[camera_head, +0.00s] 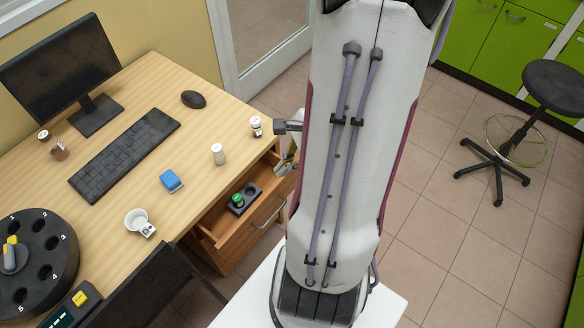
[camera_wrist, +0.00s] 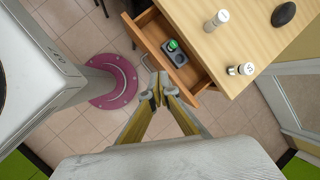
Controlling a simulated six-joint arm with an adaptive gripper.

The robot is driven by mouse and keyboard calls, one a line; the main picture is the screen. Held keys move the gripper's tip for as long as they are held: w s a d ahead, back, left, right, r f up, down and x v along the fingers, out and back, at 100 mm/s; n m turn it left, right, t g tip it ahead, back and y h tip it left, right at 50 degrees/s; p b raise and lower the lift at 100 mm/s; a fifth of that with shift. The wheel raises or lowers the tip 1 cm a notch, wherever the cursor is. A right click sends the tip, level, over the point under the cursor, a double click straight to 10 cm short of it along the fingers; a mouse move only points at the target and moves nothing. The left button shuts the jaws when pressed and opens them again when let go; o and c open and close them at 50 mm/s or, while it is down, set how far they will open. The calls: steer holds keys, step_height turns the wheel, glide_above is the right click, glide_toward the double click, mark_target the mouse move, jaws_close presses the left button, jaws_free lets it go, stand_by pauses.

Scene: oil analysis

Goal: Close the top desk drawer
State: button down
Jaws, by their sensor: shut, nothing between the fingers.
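The top desk drawer (camera_head: 247,233) is pulled open from the wooden desk (camera_head: 150,85), with a metal handle (camera_head: 269,212) on its front. In the wrist view the open drawer (camera_wrist: 188,76) shows at upper centre. Its handle (camera_wrist: 147,62) is near my fingers. My gripper (camera_wrist: 154,92) is shut and empty, just outside the drawer front near one end of it. I cannot tell whether it touches the front. In the head view my gripper (camera_head: 285,162) is partly hidden behind my arm, by the drawer's far end.
A dark holder (camera_head: 252,191) with a green-capped item (camera_head: 238,199) sits in the drawer. White bottles (camera_head: 218,154) (camera_head: 256,126) stand near the desk edge. A black chair (camera_head: 150,290) is at the lower left. A stool (camera_head: 553,84) stands far right on open tiled floor.

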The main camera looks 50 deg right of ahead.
steer(key=s+d+f+m+h, duration=0.3)
steer(key=d+f+m, duration=0.5)
steer(key=m, duration=0.4)
steer(key=shift+s+d+m, duration=0.4)
steer(key=shift+s+d, duration=0.2)
steer(key=shift+w+f, duration=0.1)
steer(key=shift+f, duration=0.15)
glide_above(295, 173)
steer(key=s+a, duration=0.2)
steer(key=a, duration=0.1)
steer(key=shift+s+f, duration=0.2)
steer(key=shift+f, duration=4.25)
